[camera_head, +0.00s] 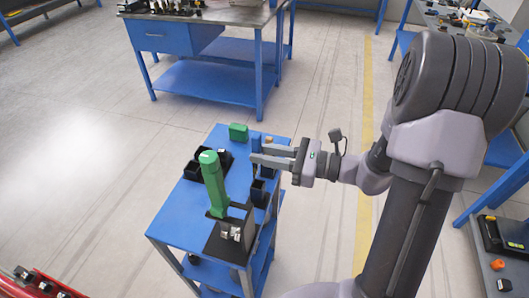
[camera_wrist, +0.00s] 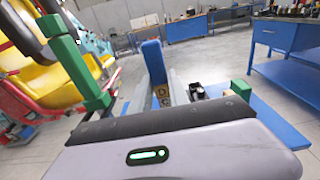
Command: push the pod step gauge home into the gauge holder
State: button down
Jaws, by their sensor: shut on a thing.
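My gripper (camera_head: 260,156) reaches in from the right over the blue cart, its fingers shut on an upright blue block, which looks like the pod step gauge (camera_head: 255,145). In the wrist view the blue gauge (camera_wrist: 153,60) stands up at the far end of the fingers. A small black open box, probably the gauge holder (camera_head: 259,192), stands on the cart just below my gripper in the picture. I cannot tell whether the gauge touches it.
A tall green tool (camera_head: 214,185) stands at the cart's front, beside a dark bracket. A black tray (camera_head: 197,170) and a green block (camera_head: 238,132) are on the cart (camera_head: 180,225). A blue workbench (camera_head: 207,82) stands behind, with open floor between.

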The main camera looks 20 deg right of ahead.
aim_at(264, 186)
jog(key=shift+f, duration=0.5)
jog(key=shift+f+b, duration=0.65)
jog(key=shift+f, duration=0.2)
jog(key=shift+f+b, duration=2.75)
jog(key=shift+f, duration=1.1)
dwell(0.5)
jog(key=shift+c, duration=1.9)
grip_release()
jog(key=v, duration=0.7)
jog(key=shift+p, duration=0.45)
